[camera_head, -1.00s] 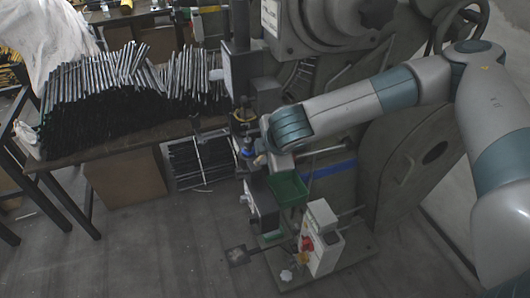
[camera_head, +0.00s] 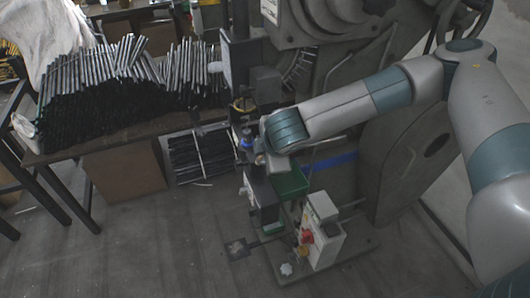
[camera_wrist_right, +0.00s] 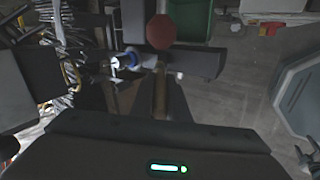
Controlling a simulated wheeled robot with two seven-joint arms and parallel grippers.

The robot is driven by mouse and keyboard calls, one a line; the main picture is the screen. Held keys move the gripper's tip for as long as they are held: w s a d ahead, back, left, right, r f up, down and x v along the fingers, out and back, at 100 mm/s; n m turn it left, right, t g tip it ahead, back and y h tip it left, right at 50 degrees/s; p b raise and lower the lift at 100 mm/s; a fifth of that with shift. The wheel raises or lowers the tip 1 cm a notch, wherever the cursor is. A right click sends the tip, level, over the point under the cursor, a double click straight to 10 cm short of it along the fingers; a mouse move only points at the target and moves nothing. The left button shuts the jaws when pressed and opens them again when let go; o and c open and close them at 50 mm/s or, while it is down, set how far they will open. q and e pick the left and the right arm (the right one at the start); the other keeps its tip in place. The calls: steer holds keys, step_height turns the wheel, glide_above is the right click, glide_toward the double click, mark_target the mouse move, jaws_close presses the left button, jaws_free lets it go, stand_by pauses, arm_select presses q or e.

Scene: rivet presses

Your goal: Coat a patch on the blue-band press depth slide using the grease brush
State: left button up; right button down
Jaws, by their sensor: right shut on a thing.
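The press with the blue band (camera_head: 330,164) stands at the middle right in the head view. My right gripper (camera_head: 261,162) is beside its narrow column, largely hidden by my own wrist. In the right wrist view the gripper (camera_wrist_right: 161,98) is shut on a slim brown handle, which I take to be the grease brush (camera_wrist_right: 160,88). The brush's tip is hard to make out. A dark bar (camera_wrist_right: 200,63) of the press lies just ahead, with a blue and white part (camera_wrist_right: 126,60) left of it. I cannot tell whether the brush touches the press. My left gripper is not in view.
A green tray (camera_head: 291,183) and a pale control box (camera_head: 323,232) with a red knob sit on the press. A table piled with dark rods (camera_head: 110,100) stands at the left. A reddish round part (camera_wrist_right: 161,31) is ahead of the gripper. The front-left floor is clear.

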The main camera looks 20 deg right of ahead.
steer(key=shift+s+a+f+m+h, duration=0.15)
steer(key=shift+s+m+h, duration=0.1)
steer(key=shift+s+m, duration=0.15)
steer(key=shift+s+a+f+m+h, duration=0.1)
steer(key=shift+s+m+h, duration=0.15)
steer(key=shift+m, duration=0.15)
steer(key=s+d+r+m+g+h, duration=0.1)
steer(key=s+m+g+h, duration=0.4)
steer(key=s+m, duration=0.8)
steer(key=shift+d+r+m+g+h+b, duration=0.35)
steer(key=shift+r+m+g, duration=0.35)
steer(key=shift+m, duration=0.4)
